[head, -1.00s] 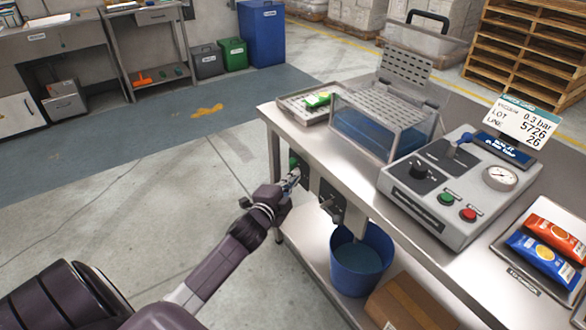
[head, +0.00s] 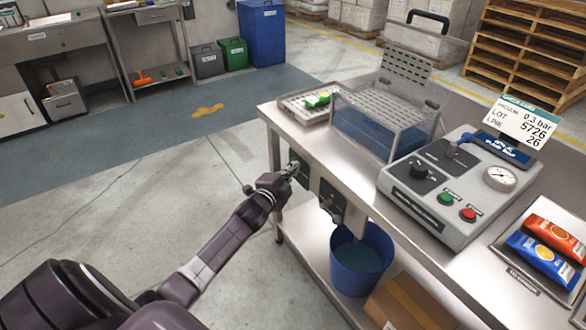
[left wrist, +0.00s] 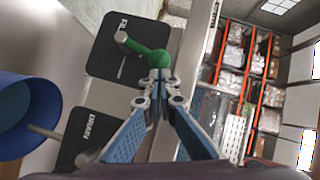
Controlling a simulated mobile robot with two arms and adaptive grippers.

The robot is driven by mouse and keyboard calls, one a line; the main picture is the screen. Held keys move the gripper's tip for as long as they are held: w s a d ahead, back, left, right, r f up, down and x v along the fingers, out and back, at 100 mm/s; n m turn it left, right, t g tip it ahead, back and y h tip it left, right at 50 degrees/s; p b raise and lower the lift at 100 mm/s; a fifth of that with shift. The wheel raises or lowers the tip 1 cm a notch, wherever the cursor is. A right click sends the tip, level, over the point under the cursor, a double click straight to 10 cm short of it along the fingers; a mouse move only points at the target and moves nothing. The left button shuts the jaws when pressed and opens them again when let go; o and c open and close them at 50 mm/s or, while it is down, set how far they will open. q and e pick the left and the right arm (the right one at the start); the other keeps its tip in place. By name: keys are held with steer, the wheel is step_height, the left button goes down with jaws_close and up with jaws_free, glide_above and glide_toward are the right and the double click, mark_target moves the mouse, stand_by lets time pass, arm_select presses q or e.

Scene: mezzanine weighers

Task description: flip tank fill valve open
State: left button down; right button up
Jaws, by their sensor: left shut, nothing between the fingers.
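The fill valve has a green handle (left wrist: 148,54) on a black plate marked FILL (left wrist: 105,58) in the left wrist view. The plate is on the front side of the steel bench. My left gripper (left wrist: 160,78) is shut and empty, its fingertips right at the free end of the green handle; I cannot tell whether they touch it. In the head view my left gripper (head: 290,170) is at the bench's front left corner and hides most of the handle. The clear tank (head: 372,132) with blue water stands on the bench above. My right gripper is not in view.
A second black plate marked DRAIN (left wrist: 78,150) sits beside the fill plate. A blue bucket (head: 334,275) stands below it on the lower shelf, with a cardboard box (head: 412,303) to its right. A grey control console (head: 425,205) is on the bench.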

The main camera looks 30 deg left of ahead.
arm_select(q)
steer(key=a+p, duration=0.1)
steer(key=w+a+r+p, duration=0.1)
steer(key=p, duration=0.1)
steer(key=shift+a+r+n+g, duration=0.15)
steer(key=shift+n+g, duration=0.15)
stand_by(0.3)
